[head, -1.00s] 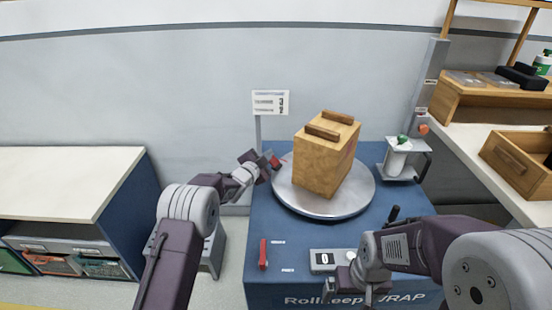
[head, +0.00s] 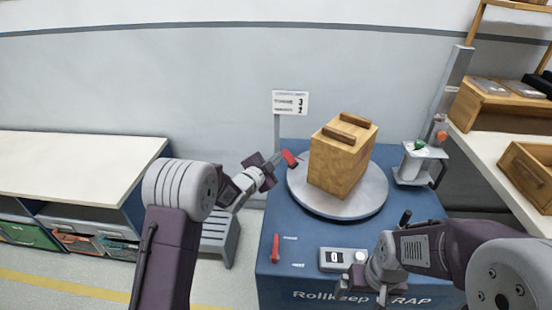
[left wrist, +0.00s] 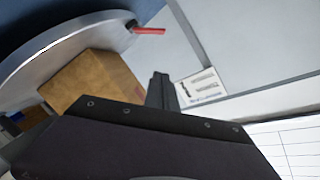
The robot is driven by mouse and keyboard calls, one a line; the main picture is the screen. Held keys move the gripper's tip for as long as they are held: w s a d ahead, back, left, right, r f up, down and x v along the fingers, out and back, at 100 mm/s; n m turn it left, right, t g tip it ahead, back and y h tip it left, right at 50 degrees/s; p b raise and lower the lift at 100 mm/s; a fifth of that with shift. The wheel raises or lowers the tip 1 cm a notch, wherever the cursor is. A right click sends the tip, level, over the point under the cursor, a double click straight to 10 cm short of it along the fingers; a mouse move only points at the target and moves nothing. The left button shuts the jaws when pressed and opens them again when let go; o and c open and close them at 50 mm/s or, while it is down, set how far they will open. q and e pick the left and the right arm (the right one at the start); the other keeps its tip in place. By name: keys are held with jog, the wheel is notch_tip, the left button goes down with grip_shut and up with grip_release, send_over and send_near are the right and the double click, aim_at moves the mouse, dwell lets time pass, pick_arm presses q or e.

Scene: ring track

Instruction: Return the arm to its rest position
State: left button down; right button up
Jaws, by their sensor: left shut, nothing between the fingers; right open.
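My left gripper (head: 273,161) is shut and empty. It is at the left edge of the round grey turntable (head: 375,205), beside a small red piece (head: 290,158); I cannot tell from the head view whether they touch. In the left wrist view the shut fingers (left wrist: 161,82) stand apart from the red piece (left wrist: 148,30) at the turntable rim. The left arm reaches forward from the lower left. My right gripper (head: 350,287) is low in front of the blue machine's control panel, partly hidden, and its finger gap is hard to see.
A wooden box (head: 337,165) with two bars on top stands on the turntable of the blue wrapping machine (head: 415,208). A sign (head: 290,103) rises behind it. A white-topped bench (head: 70,165) is at left, a shelf with a wooden crate (head: 527,172) at right.

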pick_arm(q)
notch_tip(320, 180, up, 9)
jog(key=s+a+t, duration=0.1)
jog(key=s+a, duration=0.1)
jog(key=s+a+f+n+g+y, duration=0.1)
jog(key=s+a+f+n+y, duration=0.1)
jog(key=s+a+n+y, duration=0.15)
jog(key=s+a+f+n+g+y, duration=0.15)
jog(key=s+f+n+g, duration=0.35)
jog(key=s, duration=0.6)
jog(key=s+a+f+n+g, duration=0.2)
jog(key=s+f+g, duration=0.2)
jog(key=s+f, duration=0.45)
jog(key=s+a+f+n+g+y, duration=0.15)
jog(key=s+f+n+g, duration=0.3)
jog(key=s, duration=0.75)
notch_tip(320, 180, up, 24)
jog(key=p, duration=2.4)
jog(key=shift+w+a+m+p, duration=0.15)
jog(key=shift+a+m+p, duration=0.05)
jog(key=shift+m+p, duration=0.2)
jog(key=shift+r+h, duration=0.1)
jog(key=shift+h, duration=0.15)
